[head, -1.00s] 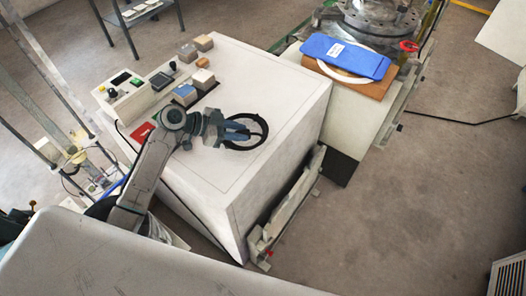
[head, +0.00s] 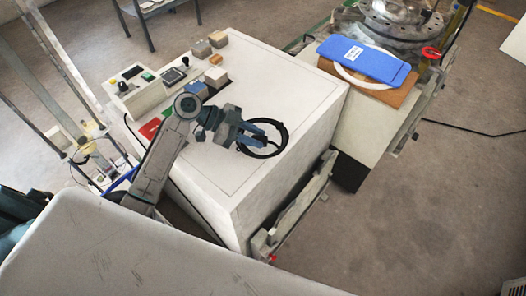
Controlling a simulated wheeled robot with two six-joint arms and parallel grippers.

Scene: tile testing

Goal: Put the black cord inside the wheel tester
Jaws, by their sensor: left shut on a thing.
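The black cord (head: 287,136) is a coiled ring over the top of the white cabinet (head: 290,85). My left gripper (head: 264,138) has its blue-grey fingers shut on the ring's near left side. Whether the ring touches the cabinet top or hangs just above it, I cannot tell. A machine with a round metal flange (head: 395,27) stands at the upper right; I cannot tell for sure which machine is the wheel tester. My right gripper is not in view.
Small blocks (head: 201,50) and a control box with buttons (head: 135,88) stand at the cabinet's far left. A blue board (head: 365,60) lies over a white ring and a brown board at the upper right. The floor (head: 420,220) at right is mostly clear.

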